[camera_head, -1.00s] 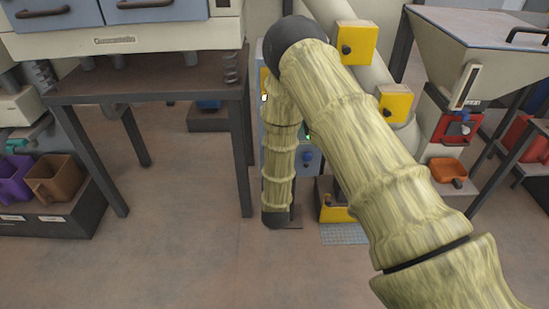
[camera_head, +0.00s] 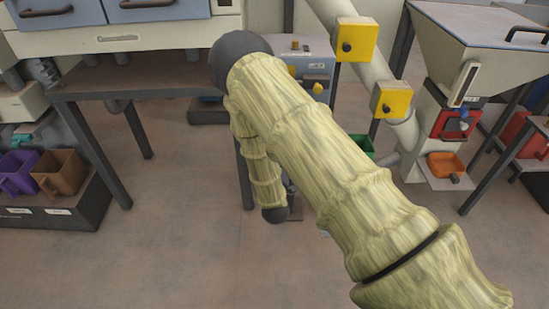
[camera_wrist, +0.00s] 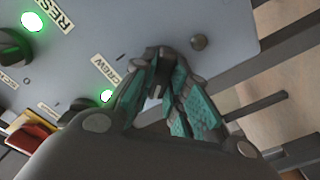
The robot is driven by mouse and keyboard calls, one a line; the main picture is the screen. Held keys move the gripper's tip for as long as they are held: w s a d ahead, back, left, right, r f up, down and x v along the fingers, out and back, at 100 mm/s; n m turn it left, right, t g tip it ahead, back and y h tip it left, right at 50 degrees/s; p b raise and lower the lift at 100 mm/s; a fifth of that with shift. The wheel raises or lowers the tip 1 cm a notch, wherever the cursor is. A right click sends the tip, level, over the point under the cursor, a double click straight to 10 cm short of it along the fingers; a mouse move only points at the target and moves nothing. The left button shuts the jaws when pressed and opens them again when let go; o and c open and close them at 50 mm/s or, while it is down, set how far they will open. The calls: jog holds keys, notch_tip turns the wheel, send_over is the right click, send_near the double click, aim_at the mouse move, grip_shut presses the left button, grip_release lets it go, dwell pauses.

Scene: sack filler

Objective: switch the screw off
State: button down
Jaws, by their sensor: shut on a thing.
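The screw switch (camera_wrist: 157,90) is a dark knob on the grey control panel (camera_wrist: 125,22) in the wrist view. A label reading "CREW" (camera_wrist: 106,71), its start cut off, is beside it. A lit green lamp (camera_wrist: 106,96) is close to that label. My gripper (camera_wrist: 163,72) has its teal-padded fingers closed around the knob, hiding much of it; its exact turn cannot be told. In the head view the blue-grey control box (camera_head: 300,47) is partly behind my arm, and my gripper is hidden there.
A second green lamp (camera_wrist: 33,22) and a "RES" label (camera_wrist: 55,14) are on the panel. A pale slanted tube (camera_head: 375,68) with yellow boxes stands right of the control box. The floor in front is clear.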

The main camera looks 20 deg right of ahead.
jog(key=shift+f, duration=0.1)
jog(key=c, duration=1.4)
grip_release()
jog(key=v, duration=1.2)
